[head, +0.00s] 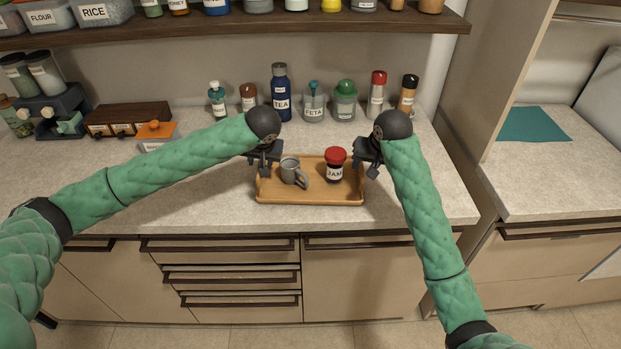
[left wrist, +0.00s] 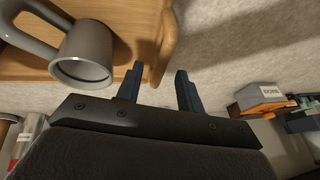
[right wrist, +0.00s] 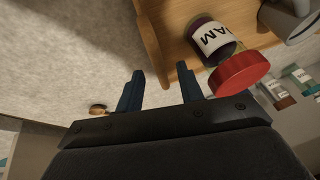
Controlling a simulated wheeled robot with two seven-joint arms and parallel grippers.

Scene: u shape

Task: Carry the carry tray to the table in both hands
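The wooden carry tray (head: 310,197) lies on the counter, with a grey mug (head: 291,171) and a red-lidded jam jar (head: 335,166) standing on it. My left gripper (head: 264,170) is open at the tray's left end; in the left wrist view its fingers (left wrist: 158,88) are apart, near the tray's end wall (left wrist: 166,42). My right gripper (head: 369,168) is open at the tray's right end; in the right wrist view its fingers (right wrist: 160,90) are apart, near the end wall (right wrist: 152,35). Neither gripper visibly grips the tray.
Bottles and jars, including a blue tea bottle (head: 281,93), stand along the back wall behind the tray. A wooden box (head: 128,117) and an orange-topped container (head: 156,133) are at the left. A shelf (head: 240,27) hangs above. A teal mat (head: 533,124) lies on the right counter.

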